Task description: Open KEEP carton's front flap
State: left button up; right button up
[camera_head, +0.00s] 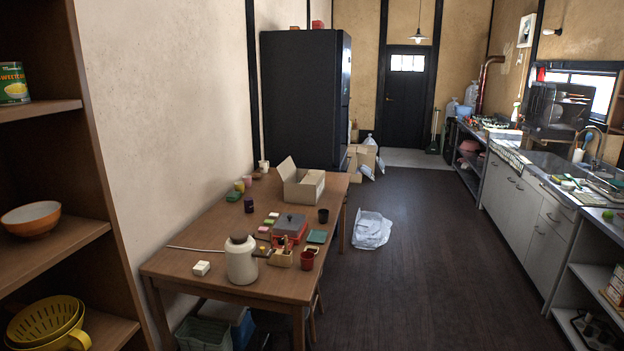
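A small tan carton (303,190) stands on the far part of the wooden table (205,267). One flap stands up at its left side, and its top looks at least partly open. I cannot read any lettering on it, so I cannot tell if it is the KEEP carton. More cardboard boxes (362,156) stand on the floor beside the fridge, partly hidden, with no legible label. Neither of my grippers is in view.
A white jug (241,260), cups and small items crowd the table. A white plastic bag (371,230) lies on the floor right of it. The dark floor (430,260) between table and kitchen counter (515,195) is mostly clear. Shelves (50,180) stand close at left.

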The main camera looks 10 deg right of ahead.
aim_at(313, 177)
jog(key=i+l+z, duration=0.5)
jog(key=i+z, duration=0.3)
jog(key=i+l+z, duration=0.15)
jog(key=i+z, duration=0.15)
jog(key=i, duration=0.15)
jog(key=i+z, duration=0.3)
jog(key=i, duration=0.2)
jog(key=i+u, duration=0.3)
jog(key=i, duration=0.15)
jog(key=i+l+u, duration=0.1)
jog(key=i+u, duration=0.25)
jog(key=i+l+u, duration=0.3)
jog(key=i, duration=0.25)
